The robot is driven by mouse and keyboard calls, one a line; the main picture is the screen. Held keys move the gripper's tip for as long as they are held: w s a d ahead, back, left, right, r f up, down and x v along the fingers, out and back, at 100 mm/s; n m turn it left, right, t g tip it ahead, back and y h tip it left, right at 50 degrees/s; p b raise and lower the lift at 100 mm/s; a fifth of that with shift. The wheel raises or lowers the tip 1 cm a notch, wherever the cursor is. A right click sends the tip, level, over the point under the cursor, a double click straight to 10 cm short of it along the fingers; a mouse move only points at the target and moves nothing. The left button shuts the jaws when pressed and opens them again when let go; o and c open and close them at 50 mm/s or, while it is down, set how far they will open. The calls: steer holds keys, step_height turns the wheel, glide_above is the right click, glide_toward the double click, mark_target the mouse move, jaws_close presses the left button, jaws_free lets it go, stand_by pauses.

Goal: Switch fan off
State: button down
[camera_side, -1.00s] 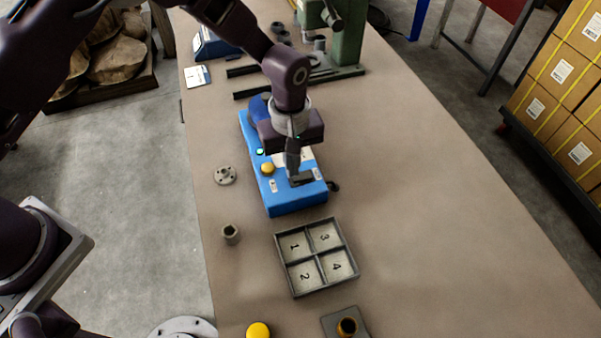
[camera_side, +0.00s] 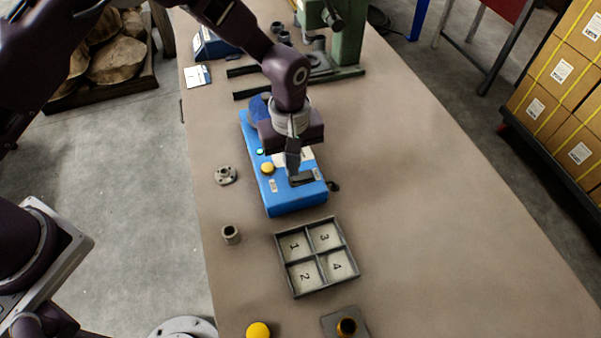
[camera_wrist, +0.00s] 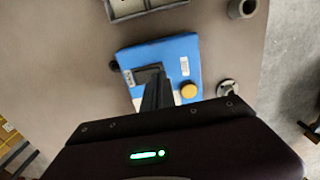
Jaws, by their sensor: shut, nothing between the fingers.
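The blue machine (camera_side: 284,203) lies on the table below my gripper, and its front part shows in the wrist view (camera_wrist: 180,50). On its top are a yellow round button (camera_side: 267,168), a small lit green-cyan light (camera_side: 260,152), white labels and a dark slot-like recess near the front. No part is clearly marked as the fan switch. My gripper (camera_side: 293,174) is shut and empty, pointing down with its tips at or just above the dark recess. In the wrist view the fingers (camera_wrist: 157,92) cover part of the recess, and I cannot tell whether they touch it.
A tray with four numbered compartments (camera_side: 276,250) sits in front of the machine. A flanged metal part (camera_side: 226,175) and a metal nut-like piece (camera_side: 231,235) lie to its left. A green machine (camera_side: 348,45) stands behind. The table's right side is clear.

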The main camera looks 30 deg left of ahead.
steer(key=shift+f, duration=0.8)
steer(key=shift+r, duration=3)
steer(key=s+a+r+m+t, duration=0.1)
steer(key=s+a+r, duration=0.25)
steer(key=r, duration=0.35)
steer(key=s+a+r+m+t+h, duration=0.15)
steer(key=a+r, duration=0.25)
steer(key=r, duration=0.4)
steer(key=s+a+r+m, duration=0.2)
steer(key=s+a+r, duration=0.15)
steer(key=r, duration=0.35)
steer(key=s+a+r+m+t, duration=0.1)
steer(key=s+a, duration=0.3)
steer(key=s, duration=0.4)
steer(key=s+a+r+m+t+y, duration=0.1)
steer(key=s+a+m+t, duration=0.1)
steer(key=s, duration=0.6)
steer(key=a+m, duration=0.1)
steer(key=a, duration=0.1)
steer(key=shift+s+a+r, duration=0.15)
steer(key=shift+a+r, duration=0.15)
steer(key=shift+r, duration=0.1)
steer(key=shift+m+y, duration=0.25)
